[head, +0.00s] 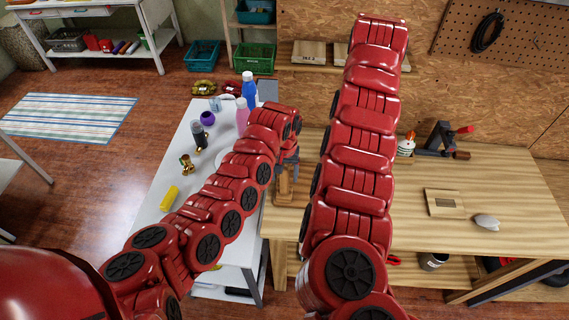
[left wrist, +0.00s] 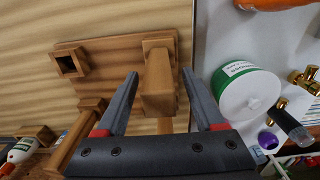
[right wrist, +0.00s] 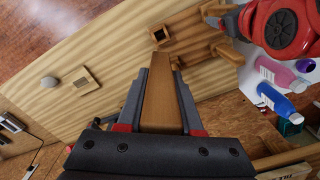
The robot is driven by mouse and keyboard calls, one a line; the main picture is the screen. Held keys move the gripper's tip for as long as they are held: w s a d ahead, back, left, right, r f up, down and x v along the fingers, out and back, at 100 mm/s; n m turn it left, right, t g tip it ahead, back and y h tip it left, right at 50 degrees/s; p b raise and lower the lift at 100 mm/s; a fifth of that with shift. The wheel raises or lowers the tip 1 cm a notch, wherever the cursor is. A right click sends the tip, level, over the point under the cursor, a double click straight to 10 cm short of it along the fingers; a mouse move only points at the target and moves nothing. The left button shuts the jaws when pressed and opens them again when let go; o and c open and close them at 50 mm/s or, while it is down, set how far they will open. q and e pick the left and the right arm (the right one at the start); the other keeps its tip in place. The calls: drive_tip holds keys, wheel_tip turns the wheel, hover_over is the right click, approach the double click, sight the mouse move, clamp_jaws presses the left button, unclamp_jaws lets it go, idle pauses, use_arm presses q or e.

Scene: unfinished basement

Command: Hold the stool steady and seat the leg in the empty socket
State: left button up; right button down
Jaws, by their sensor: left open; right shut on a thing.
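The wooden stool lies with its legs up on the workbench; its seat (left wrist: 100,62) shows a square empty socket (left wrist: 68,62) in the left wrist view, and the socket also shows in the right wrist view (right wrist: 161,35). My left gripper (left wrist: 160,75) is open, its fingers on either side of one standing stool leg (left wrist: 158,95), with gaps visible. Head view shows this gripper (head: 287,152) over the stool (head: 284,188), mostly covering it. My right gripper (right wrist: 160,72) is shut on a loose wooden leg (right wrist: 160,105), whose far end appears near the socket, apart from it. Head view does not show the right gripper.
The workbench (head: 500,180) holds a board with a square recess (head: 445,203), a pale rounded object (head: 487,222), a glue bottle (head: 406,145) and a clamp (head: 440,140). A white table (head: 180,215) with bottles stands left. The bench's middle is clear.

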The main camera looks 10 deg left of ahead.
use_arm(q)
drive_tip(key=shift+f, duration=1.4)
clamp_jaws()
idle(0.4)
